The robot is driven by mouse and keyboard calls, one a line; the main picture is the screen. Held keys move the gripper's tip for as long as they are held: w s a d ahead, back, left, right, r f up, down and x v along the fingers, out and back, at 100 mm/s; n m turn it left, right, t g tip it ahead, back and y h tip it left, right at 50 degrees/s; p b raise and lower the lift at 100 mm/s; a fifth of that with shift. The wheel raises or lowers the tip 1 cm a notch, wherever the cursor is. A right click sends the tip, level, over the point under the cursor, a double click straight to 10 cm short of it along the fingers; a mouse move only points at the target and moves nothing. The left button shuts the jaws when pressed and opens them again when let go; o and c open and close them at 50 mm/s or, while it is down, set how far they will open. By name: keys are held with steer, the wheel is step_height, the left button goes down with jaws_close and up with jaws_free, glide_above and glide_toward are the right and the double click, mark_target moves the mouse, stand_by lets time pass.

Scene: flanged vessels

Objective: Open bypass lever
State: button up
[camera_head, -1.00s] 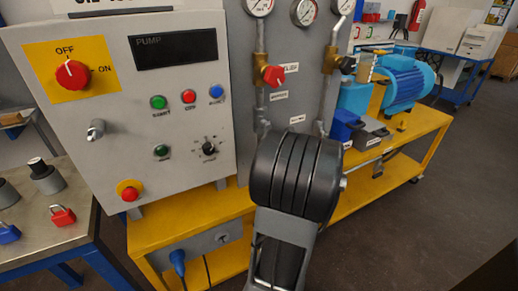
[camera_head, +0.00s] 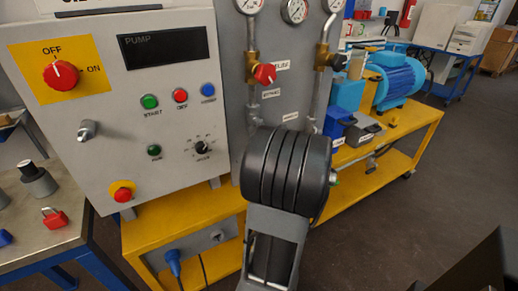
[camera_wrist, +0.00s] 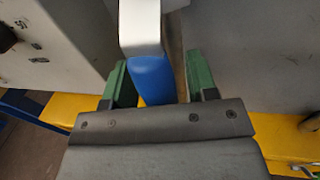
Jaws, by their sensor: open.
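In the wrist view a blue grip (camera_wrist: 153,80) on a pale grey-white arm (camera_wrist: 140,25) lies between the two green fingers of my gripper (camera_wrist: 160,80). It looks like the lever, but no label on it can be read. The fingers are open, one on each side, with a gap visible at least on the right. In the head view my black wrist hides my fingers and this blue grip. A red valve handle (camera_head: 264,74) sits on the left pipe and a dark valve handle (camera_head: 338,61) on the right pipe.
The grey pump control panel (camera_head: 110,120) stands at left on a yellow bench (camera_head: 180,222). A blue motor (camera_head: 396,80) is at right. A table with padlocks (camera_head: 50,245) is at lower left. Open floor (camera_head: 400,220) lies at right.

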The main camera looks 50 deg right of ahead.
steer(key=p+v, duration=0.1)
steer(key=v, duration=1.2)
steer(key=shift+s, duration=0.4)
steer(key=shift+f, duration=0.1)
